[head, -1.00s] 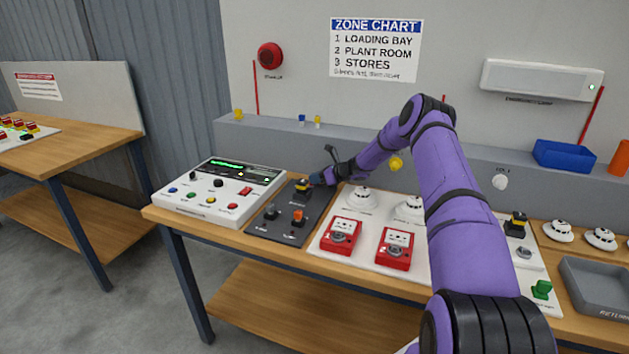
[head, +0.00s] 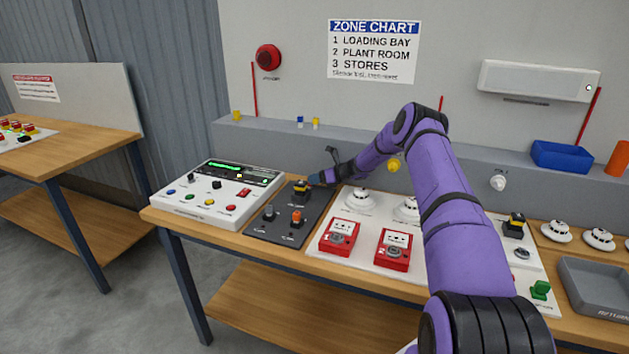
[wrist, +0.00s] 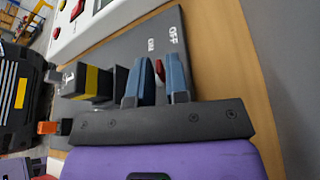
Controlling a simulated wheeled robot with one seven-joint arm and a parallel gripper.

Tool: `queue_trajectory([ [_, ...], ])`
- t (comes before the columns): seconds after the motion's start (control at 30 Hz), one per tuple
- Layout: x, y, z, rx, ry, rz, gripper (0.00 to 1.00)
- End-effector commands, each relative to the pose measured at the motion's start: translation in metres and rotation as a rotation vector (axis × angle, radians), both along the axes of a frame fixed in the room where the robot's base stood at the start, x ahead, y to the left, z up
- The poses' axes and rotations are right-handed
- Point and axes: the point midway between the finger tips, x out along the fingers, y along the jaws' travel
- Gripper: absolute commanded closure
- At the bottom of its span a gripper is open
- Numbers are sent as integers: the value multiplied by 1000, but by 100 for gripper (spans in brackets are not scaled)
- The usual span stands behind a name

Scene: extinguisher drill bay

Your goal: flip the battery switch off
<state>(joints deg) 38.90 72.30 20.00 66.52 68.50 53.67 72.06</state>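A dark grey switch panel (head: 268,226) lies on the bench. At its back stands a black block with a yellow band (head: 301,189), apparently the battery switch; it also shows in the wrist view (wrist: 92,82). White ON and OFF lettering (wrist: 177,35) is on the panel beyond my fingers. My gripper (head: 315,179) is low over the back of the panel, right beside the block. In the wrist view, my two blue-grey fingers (wrist: 156,80) stand apart, with a small red part (wrist: 160,70) seen between them. Whether a finger touches the block or red part is unclear.
A white control panel (head: 180,202) is left of the switch panel. An orange switch (head: 297,218) and a black knob (head: 268,214) are on its front half. Red call points (head: 340,236) and white detectors (head: 360,201) are to the right.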

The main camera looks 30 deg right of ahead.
Motion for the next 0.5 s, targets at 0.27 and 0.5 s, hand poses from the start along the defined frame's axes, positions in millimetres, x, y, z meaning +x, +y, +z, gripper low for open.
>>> queue_trajectory([
  [0.27,0,0,0,-1,-1,0,68],
  [0.5,0,0,13,-1,-3,1,68],
])
